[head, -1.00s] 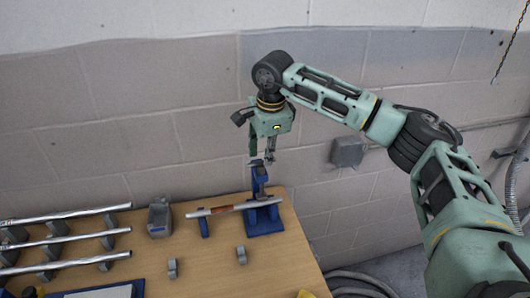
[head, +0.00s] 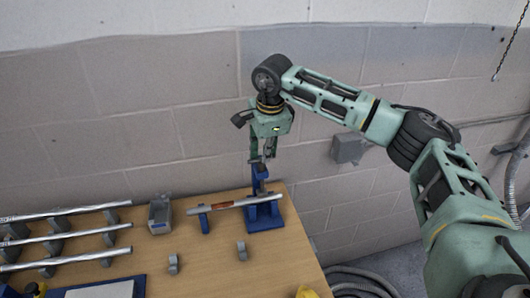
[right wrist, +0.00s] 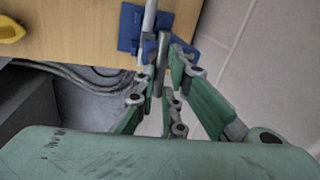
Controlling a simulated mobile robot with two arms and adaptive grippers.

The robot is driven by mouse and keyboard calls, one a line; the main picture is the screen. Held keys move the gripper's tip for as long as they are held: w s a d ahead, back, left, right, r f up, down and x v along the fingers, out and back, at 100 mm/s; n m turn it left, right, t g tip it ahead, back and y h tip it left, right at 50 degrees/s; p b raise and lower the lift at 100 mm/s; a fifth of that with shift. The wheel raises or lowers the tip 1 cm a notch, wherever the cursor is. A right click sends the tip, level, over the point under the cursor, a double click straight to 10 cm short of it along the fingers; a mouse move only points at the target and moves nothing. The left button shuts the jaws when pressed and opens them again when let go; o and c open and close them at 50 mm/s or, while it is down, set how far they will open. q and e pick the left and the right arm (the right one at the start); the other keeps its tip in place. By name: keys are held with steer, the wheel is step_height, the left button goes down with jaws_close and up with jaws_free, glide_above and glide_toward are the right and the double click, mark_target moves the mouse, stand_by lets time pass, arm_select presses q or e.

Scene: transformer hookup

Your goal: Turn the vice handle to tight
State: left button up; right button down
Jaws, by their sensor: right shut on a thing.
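The blue vice (head: 264,218) stands at the back right of the wooden table, with its post upright. A grey metal pipe (head: 237,203) with an orange mark runs through it, roughly level. My right gripper (head: 262,158) is directly above the vice post, pointing down, and is shut on the vice handle. In the right wrist view, the grey handle bar (right wrist: 163,55) lies between the fingers, with the blue vice base (right wrist: 130,28) and the pipe (right wrist: 149,18) beyond. The fingers partly hide the handle in the head view. My left gripper is not in view.
A blue pipe support (head: 204,222) and a grey block (head: 160,214) stand left of the vice. Several pipes lie on a rack (head: 60,238) at the left. The wall (head: 150,150) is close behind. Grey hoses (head: 365,282) lie beyond the table's right edge.

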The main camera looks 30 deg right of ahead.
steer(key=shift+s+a+f+m+b, duration=0.1)
steer(key=shift+f+m+b, duration=0.05)
steer(key=shift+m+b, duration=0.35)
steer(key=shift+s+a+f+m+b, duration=0.15)
steer(key=shift+m+b, duration=0.15)
steer(key=shift+m, duration=0.3)
steer(key=m+h+b, duration=0.1)
steer(key=m, duration=0.2)
steer(key=shift+r, duration=0.1)
steer(key=c, duration=1.9)
jaws_free()
steer(key=shift+a, duration=0.1)
steer(key=shift+r, duration=0.15)
steer(key=shift+r, duration=0.1)
steer(key=v, duration=1.1)
steer(key=shift+w+r, duration=0.1)
steer(key=shift+r, duration=0.35)
steer(key=shift+f, duration=0.1)
